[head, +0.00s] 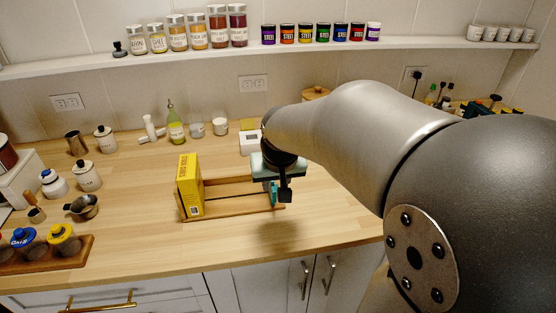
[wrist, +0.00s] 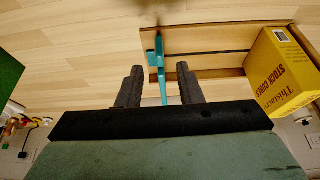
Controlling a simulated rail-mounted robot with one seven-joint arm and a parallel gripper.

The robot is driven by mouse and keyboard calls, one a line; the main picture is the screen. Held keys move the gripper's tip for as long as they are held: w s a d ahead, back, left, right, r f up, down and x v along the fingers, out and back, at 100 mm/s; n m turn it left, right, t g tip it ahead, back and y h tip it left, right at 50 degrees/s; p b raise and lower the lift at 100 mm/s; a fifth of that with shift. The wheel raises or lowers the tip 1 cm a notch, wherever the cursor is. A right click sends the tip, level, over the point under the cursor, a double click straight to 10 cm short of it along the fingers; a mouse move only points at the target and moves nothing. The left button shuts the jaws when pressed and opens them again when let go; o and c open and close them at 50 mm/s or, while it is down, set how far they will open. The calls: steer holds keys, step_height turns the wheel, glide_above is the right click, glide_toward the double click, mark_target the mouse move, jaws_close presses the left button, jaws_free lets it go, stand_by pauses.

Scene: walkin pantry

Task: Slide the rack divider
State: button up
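The wooden rack (head: 232,213) stands on the counter below my gripper, and part of it shows in the wrist view (wrist: 210,72). The teal rack divider (head: 274,193) is near the rack's right end in the head view. In the wrist view the divider (wrist: 160,67) appears between my two dark fingers, with a visible gap on each side. My gripper (wrist: 159,72) is open and points down at the rack's right end in the head view (head: 286,194). How deep the fingertips reach beside the divider is hard to tell.
A yellow box (head: 190,186) stands upright at the rack's left end, also in the wrist view (wrist: 283,72). Bottles and jars line the counter's back, with a white device (head: 250,143) behind the rack. A jar tray (head: 75,256) is at left. The counter before the rack is clear.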

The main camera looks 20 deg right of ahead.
steer(key=d+v, duration=0.1)
steer(key=v, duration=1)
steer(key=shift+a, duration=0.5)
